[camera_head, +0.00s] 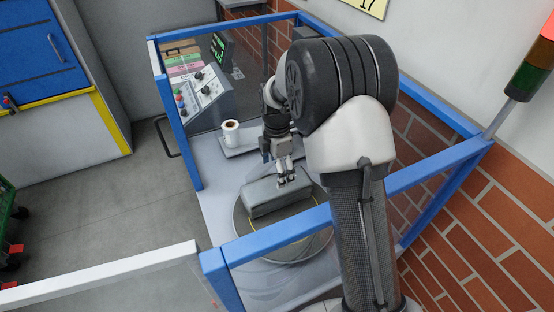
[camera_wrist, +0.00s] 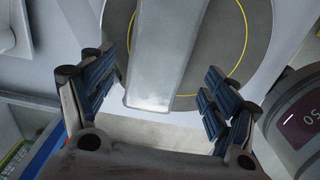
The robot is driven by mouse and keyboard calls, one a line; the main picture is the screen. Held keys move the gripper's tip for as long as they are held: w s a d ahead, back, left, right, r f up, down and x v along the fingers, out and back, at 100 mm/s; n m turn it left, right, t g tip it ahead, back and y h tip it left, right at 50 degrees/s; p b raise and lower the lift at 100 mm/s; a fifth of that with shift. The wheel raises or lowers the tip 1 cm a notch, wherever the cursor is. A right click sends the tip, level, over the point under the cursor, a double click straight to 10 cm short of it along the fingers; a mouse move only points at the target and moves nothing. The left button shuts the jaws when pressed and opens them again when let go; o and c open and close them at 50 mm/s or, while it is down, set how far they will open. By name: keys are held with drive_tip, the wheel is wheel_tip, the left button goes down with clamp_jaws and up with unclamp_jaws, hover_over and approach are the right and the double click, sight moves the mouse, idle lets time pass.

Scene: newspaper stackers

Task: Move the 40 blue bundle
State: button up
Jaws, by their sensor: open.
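A grey wrapped bundle (camera_head: 275,199) lies on a round turntable plate (camera_head: 262,247) inside the blue-framed cell. No blue colour or number shows on it. In the wrist view the bundle (camera_wrist: 168,55) lies lengthwise, its near end between the two fingers. My gripper (camera_head: 285,182) is over the bundle's right part in the head view. In the wrist view my gripper (camera_wrist: 160,100) is open, with a finger apart on each side of the bundle and nothing held. Whether the fingers are level with the bundle or above it I cannot tell.
Blue frame rails (camera_head: 350,198) surround the cell. A white roll (camera_head: 231,133) stands on a grey tray behind the bundle. A control panel (camera_head: 205,88) with knobs stands at the back left. A brick wall (camera_head: 500,190) is close on the right. A display (camera_wrist: 300,123) shows at the wrist view's right.

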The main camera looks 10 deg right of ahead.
sight(277, 192)
wheel_tip(277, 192, down, 10)
drive_tip(key=shift+f+b, duration=0.1)
drive_tip(key=shift+b, duration=1.1)
clamp_jaws()
